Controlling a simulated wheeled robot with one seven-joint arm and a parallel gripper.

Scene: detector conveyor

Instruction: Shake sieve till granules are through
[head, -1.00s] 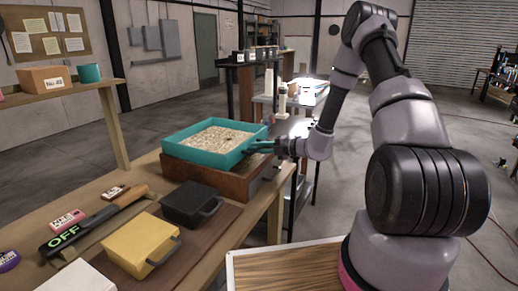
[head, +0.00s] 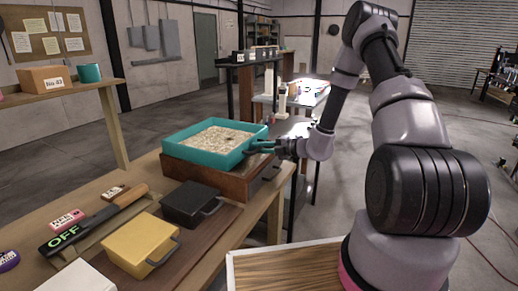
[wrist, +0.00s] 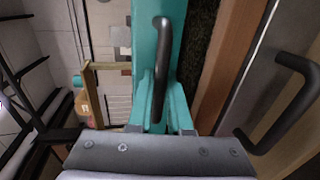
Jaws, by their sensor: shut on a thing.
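The teal sieve (head: 195,155) is a square tray full of pale granules (head: 217,139). It sits on a brown wooden box (head: 212,176) at the far end of the bench. My gripper (head: 262,147) is at the sieve's right side, shut on its dark handle. The wrist view shows the handle (wrist: 161,55) running down between my two teal fingers, beside the sieve's teal wall (wrist: 141,30). The granules hide most of the mesh, and what lies under the sieve is hidden.
A black case (head: 190,203) and a yellow case (head: 140,243) stand on the bench (head: 200,262) in front of the box. A black-and-wood lever marked OFF (head: 90,224) lies at the left. A shelf (head: 50,97) stands behind.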

